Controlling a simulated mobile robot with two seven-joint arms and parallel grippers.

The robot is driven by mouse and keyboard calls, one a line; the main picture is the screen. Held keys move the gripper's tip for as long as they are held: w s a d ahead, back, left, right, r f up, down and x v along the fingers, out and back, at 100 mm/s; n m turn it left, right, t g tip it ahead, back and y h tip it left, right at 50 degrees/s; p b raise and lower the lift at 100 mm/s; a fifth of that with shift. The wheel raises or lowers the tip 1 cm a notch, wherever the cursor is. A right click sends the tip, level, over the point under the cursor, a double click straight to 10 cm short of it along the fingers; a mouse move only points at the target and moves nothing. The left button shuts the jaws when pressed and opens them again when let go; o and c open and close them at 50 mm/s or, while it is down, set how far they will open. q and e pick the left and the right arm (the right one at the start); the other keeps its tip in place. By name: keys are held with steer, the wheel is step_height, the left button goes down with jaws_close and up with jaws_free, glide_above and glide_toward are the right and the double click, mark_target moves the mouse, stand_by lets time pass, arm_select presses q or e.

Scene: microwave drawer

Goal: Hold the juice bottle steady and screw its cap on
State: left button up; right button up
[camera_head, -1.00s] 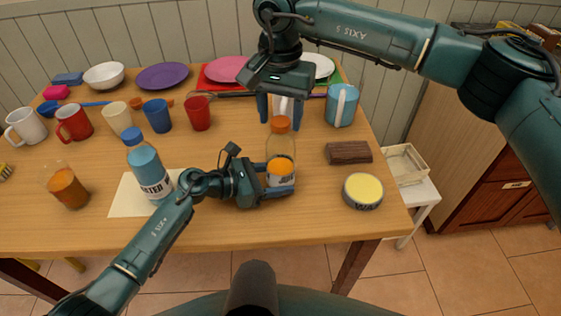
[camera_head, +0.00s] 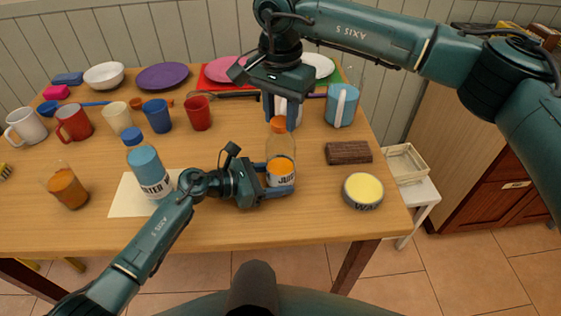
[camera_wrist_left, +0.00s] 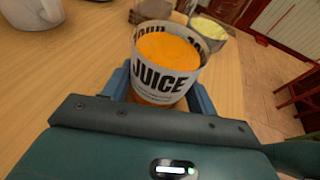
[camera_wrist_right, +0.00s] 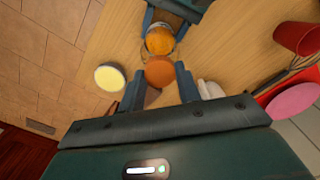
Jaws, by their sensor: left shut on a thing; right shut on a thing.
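The juice bottle (camera_head: 284,151) stands upright near the table's front edge, clear with orange juice and a white JUICE label. My left gripper (camera_head: 279,179) is shut around its lower part; the left wrist view shows the label (camera_wrist_left: 166,80) between the fingers. My right gripper (camera_head: 281,112) points down from above and is shut on the cap. In the right wrist view the cap (camera_wrist_right: 159,72) lies between its fingertips. Whether the thread is engaged cannot be seen.
A water bottle (camera_head: 148,172) stands left of my left gripper. A wax tin (camera_head: 363,191) and a brown block (camera_head: 348,152) lie to the right. A blue mug (camera_head: 342,105) stands behind. Several cups and plates fill the back.

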steer(key=m, duration=0.4)
steer(key=shift+m, duration=0.3)
steer(key=m, duration=1.1)
steer(key=o, duration=0.9)
steer(key=shift+o, duration=0.2)
